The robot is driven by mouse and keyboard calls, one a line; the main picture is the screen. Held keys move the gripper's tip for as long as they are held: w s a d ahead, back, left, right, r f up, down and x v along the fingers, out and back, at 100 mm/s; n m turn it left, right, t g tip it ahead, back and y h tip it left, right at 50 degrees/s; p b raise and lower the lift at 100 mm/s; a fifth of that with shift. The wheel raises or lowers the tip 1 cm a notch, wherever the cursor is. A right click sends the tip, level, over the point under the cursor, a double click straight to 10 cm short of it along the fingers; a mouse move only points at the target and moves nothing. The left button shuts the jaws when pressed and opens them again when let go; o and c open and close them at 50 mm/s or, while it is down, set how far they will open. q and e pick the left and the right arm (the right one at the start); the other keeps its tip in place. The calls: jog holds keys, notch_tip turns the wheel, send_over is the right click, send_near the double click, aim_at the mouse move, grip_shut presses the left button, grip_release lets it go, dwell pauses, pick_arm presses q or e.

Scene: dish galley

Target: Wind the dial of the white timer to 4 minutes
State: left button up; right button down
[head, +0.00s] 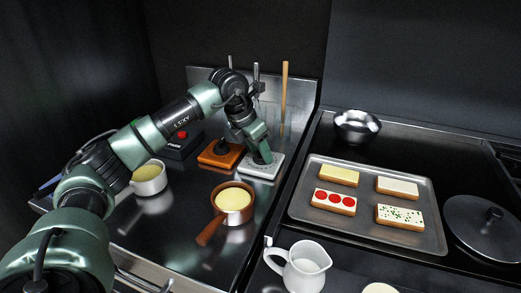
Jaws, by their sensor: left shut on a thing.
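The white timer (257,169) is a low square block on the steel counter, near the back. My left gripper (262,159) points down at it from above and is shut on its dial. The fingers cover most of the dial, so its setting cannot be read. An orange timer (220,155) with a dark dial sits just left of the white one. My right gripper is not in view.
A brown pot (233,200) and a white pot (149,178) hold yellow contents in front of the timers. A black box with a red button (182,138) stands at left. A tray (415,235) with several toasts, a steel bowl (357,126) and a white jug (301,267) are to the right.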

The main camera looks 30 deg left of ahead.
pick_arm(q)
jog(key=m+p, duration=0.1)
jog(key=m, duration=0.1)
jog(key=m+h, duration=0.1)
jog(key=m, duration=0.1)
jog(key=shift+w+a+r+m+g+h+p, duration=0.2)
jog(key=shift+m+g+h+p, duration=0.1)
jog(key=shift+g+p, duration=0.1)
jog(key=shift+m+g+h+p, duration=0.4)
jog(key=shift+m+p, duration=0.1)
jog(key=shift+m, duration=1)
jog(key=shift+f+m, duration=0.1)
jog(key=shift+m, duration=0.2)
jog(key=o, duration=1.4)
jog(key=v, duration=0.7)
jog(key=shift+a+r+b, duration=0.15)
jog(key=shift+r+b, duration=0.25)
